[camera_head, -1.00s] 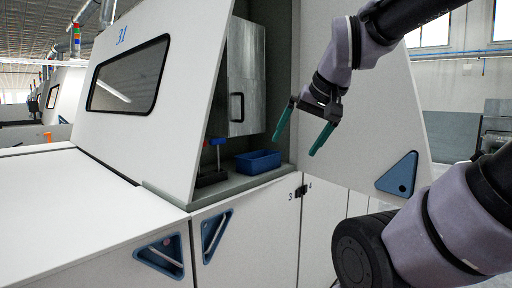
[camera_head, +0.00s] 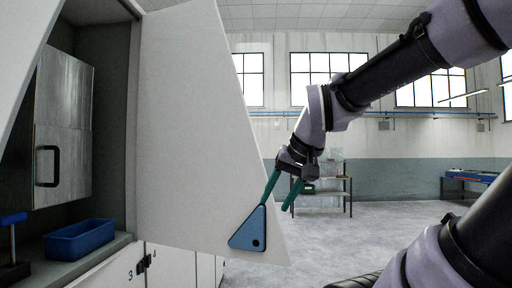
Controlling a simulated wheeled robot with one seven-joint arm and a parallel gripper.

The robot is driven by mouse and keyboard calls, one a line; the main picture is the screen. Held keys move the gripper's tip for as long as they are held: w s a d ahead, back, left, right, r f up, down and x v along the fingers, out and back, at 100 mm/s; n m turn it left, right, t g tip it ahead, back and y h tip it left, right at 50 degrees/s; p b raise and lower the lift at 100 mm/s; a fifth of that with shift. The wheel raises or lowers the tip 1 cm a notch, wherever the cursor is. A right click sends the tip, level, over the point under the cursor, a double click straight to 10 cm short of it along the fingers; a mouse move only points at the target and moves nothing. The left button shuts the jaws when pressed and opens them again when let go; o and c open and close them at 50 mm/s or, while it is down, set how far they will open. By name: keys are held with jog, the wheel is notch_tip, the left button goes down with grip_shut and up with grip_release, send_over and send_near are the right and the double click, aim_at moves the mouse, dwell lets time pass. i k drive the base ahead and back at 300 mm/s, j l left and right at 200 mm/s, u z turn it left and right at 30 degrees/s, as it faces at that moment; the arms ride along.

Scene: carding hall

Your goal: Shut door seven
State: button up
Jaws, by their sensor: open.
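A white door (camera_head: 190,120) stands open on the right side of the machine cabinet. It has a blue triangular handle plate (camera_head: 250,232) at its lower outer corner. No number shows on this face, so I cannot tell whether it is door seven. My gripper (camera_head: 276,207) is open and empty, its two green fingers pointing down. One finger overlaps the door's edge just above the blue plate in the picture; the other is to the right, outside the edge. I cannot tell whether either finger touches the door.
The open cabinet holds a blue bin (camera_head: 80,240), a metal box with a black handle (camera_head: 62,140) and a blue-topped tool (camera_head: 13,245). Lower doors carry a black latch (camera_head: 144,263).

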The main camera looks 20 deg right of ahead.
aim_at(203, 180)
jog(key=i+l+z, duration=0.15)
jog(key=z, duration=0.35)
jog(key=i+l+z, duration=0.2)
jog(key=z, duration=0.25)
jog(key=i+z, duration=0.25)
jog(key=z, duration=0.25)
jog(key=i+u, duration=0.25)
jog(key=i, duration=0.25)
jog(key=i+u, duration=0.2)
jog(key=i, duration=0.3)
jog(key=i+l+u, duration=0.1)
jog(key=i+u, duration=0.15)
jog(key=i, duration=0.25)
jog(key=i+l+u, duration=0.2)
jog(key=i, duration=0.25)
jog(key=i+u, duration=0.1)
jog(key=u, duration=0.4)
jog(key=i+u, duration=0.1)
jog(key=u, duration=0.35)
jog(key=i+l+u, duration=0.1)
jog(key=u, duration=0.4)
jog(key=l+u, duration=0.15)
jog(key=u, duration=1.75)
jog(key=k+l, duration=0.2)
jog(key=k, duration=0.2)
jog(key=k+l+u, duration=0.15)
jog(key=k, duration=0.25)
